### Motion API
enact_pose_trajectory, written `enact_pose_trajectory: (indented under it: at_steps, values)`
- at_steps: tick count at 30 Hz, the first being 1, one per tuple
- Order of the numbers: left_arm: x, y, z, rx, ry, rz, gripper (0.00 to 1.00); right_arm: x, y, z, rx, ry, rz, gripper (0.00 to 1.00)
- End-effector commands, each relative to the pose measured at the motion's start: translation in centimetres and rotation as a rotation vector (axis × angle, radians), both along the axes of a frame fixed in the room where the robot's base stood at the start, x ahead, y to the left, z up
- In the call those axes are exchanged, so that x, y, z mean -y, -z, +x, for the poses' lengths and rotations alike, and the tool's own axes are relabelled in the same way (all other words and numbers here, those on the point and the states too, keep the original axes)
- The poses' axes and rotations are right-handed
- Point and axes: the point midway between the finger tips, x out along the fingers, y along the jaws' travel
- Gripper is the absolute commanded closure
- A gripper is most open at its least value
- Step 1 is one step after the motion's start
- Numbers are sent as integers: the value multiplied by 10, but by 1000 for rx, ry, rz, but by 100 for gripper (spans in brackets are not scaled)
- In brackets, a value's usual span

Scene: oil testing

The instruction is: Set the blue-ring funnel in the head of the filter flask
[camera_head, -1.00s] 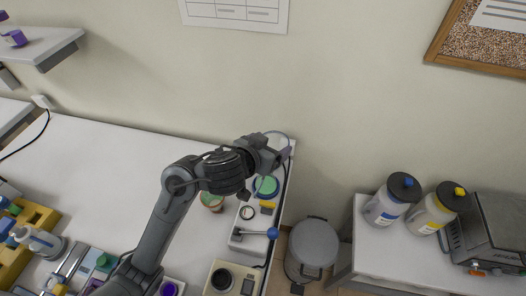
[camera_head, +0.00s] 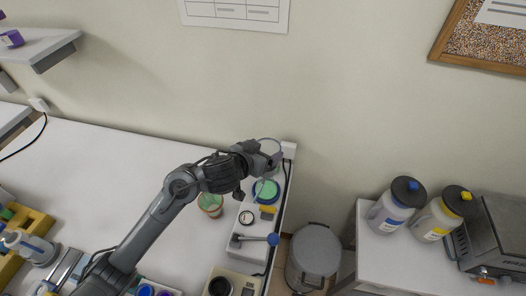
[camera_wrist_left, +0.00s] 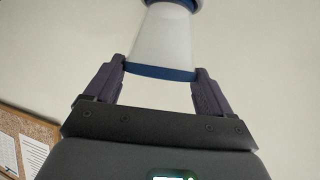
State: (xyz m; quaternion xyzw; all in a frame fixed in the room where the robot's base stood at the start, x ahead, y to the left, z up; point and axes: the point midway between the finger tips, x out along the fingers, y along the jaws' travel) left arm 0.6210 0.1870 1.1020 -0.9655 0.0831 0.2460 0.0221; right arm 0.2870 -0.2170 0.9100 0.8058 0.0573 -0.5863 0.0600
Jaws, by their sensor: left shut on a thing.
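My left gripper (camera_head: 273,155) is high over the back right corner of the bench, shut on the blue-ring funnel. In the left wrist view the funnel is a pale, tapering body with a blue ring (camera_wrist_left: 160,72) between the fingertips (camera_wrist_left: 158,76). In the head view only a faint clear rim of the funnel (camera_head: 268,142) shows beside the gripper. A round green top with a blue rim (camera_head: 265,191) stands just below the gripper; I cannot tell whether it belongs to the filter flask. My right gripper is not in view.
A white device with a blue-knobbed lever (camera_head: 272,240) stands along the bench's right edge. A green-topped jar (camera_head: 210,204) is left of it. A grey bin (camera_head: 314,255) stands beyond the edge. The bench's back left is clear.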

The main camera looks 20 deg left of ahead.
Motion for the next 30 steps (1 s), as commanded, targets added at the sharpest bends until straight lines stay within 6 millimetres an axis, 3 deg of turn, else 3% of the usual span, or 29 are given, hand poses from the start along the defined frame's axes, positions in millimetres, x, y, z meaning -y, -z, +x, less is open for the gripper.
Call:
enact_pose_trajectory:
  at_steps: [8, 9, 12, 22, 30]
  values:
    - [0, 4, 0, -1, 0, 1, 48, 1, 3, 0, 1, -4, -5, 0]
    - [0, 4, 0, -1, 0, 1, 14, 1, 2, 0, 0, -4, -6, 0]
    - [0, 3, 0, -1, 0, 1, 0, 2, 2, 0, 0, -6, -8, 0]
    - [0, -3, 0, 1, -1, 0, 0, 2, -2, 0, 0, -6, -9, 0]
    - [-5, -21, -31, 0, 0, -1, 0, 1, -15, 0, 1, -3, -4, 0]
